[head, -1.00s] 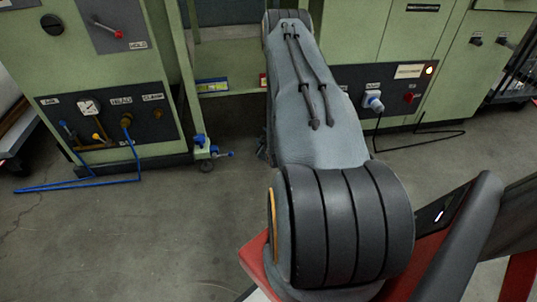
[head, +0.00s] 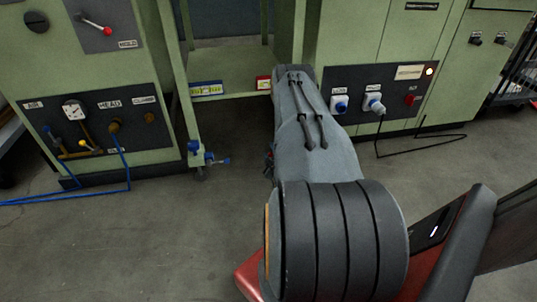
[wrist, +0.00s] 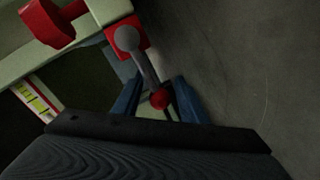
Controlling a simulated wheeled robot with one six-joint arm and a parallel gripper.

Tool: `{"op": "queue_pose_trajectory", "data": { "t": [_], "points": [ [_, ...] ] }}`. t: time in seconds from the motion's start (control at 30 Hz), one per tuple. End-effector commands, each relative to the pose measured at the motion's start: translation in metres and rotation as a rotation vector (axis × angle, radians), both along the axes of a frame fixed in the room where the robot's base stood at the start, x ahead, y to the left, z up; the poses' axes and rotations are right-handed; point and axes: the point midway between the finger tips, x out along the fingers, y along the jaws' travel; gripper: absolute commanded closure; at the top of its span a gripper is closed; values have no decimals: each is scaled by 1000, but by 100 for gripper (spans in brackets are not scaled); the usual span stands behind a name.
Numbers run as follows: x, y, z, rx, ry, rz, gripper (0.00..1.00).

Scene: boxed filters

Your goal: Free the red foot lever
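In the wrist view a grey lever with a round grey hub (wrist: 127,38) runs from a red square plate down to a red ball end (wrist: 160,99). My gripper (wrist: 157,100) has its two blue fingers apart, with the red ball in the gap between them. I see space beside the ball, and contact cannot be told. A larger red knob or pad (wrist: 52,22) sits at the upper left, on a pale frame. I cannot tell which of these red parts is the foot lever. In the head view my arm hides most of this area, and my gripper is not clearly seen.
Blue hoses (head: 126,163) and a black cable (head: 421,138) lie near the machines. Grey floor is clear in front.

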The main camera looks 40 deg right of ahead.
Motion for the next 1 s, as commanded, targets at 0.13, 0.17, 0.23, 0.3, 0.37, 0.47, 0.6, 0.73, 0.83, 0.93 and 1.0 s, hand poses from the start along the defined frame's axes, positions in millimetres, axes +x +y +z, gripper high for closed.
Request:
{"op": "queue_pose_trajectory", "data": {
  "t": [0.13, 0.17, 0.23, 0.3, 0.37, 0.47, 0.6, 0.73, 0.83, 0.93, 1.0],
  "points": [
    [7, -4, -2, 1, 0, 0, 62],
    [7, -4, -2, 1, 0, 0, 62],
    [8, -5, -2, 1, 0, 0, 62],
    [8, -4, -2, 1, 0, 0, 62],
    [8, -4, -1, 1, 0, 0, 62],
    [8, -4, -2, 1, 0, 0, 73],
    [7, -4, -2, 1, 0, 0, 97],
    [7, -4, -2, 1, 1, -1, 100],
    [7, -5, -2, 3, 0, -1, 100],
    [3, -10, -1, 12, -6, -8, 100],
    [-1, -17, 0, 25, -13, -18, 100]
  ]
}}
